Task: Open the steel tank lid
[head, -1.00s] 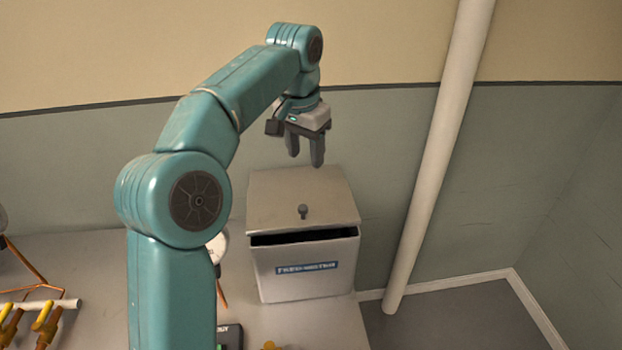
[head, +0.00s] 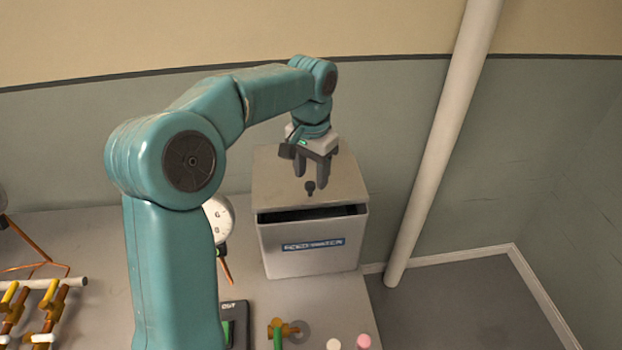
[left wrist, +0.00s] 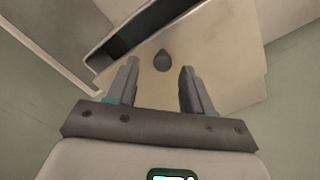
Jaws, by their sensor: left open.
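The steel tank (head: 312,259) stands on the bench with a blue label on its front. Its lid (head: 277,189) lies over the top, with a dark gap showing along the front edge. A small dark knob (head: 310,187) stands near the lid's front edge. My left gripper (head: 312,183) is open and empty, pointing down above the lid close to the knob. In the left wrist view the knob (left wrist: 162,60) shows ahead of and between the two fingers, not gripped. The lid (left wrist: 215,80) fills the middle of that view. My right gripper is not in view.
A pale pipe (head: 440,150) rises to the right of the tank. A round gauge (head: 218,218) stands left of it. A brass valve (head: 284,328), a dark meter (head: 235,322) and pipework with yellow handles (head: 45,296) are on the bench (head: 110,240).

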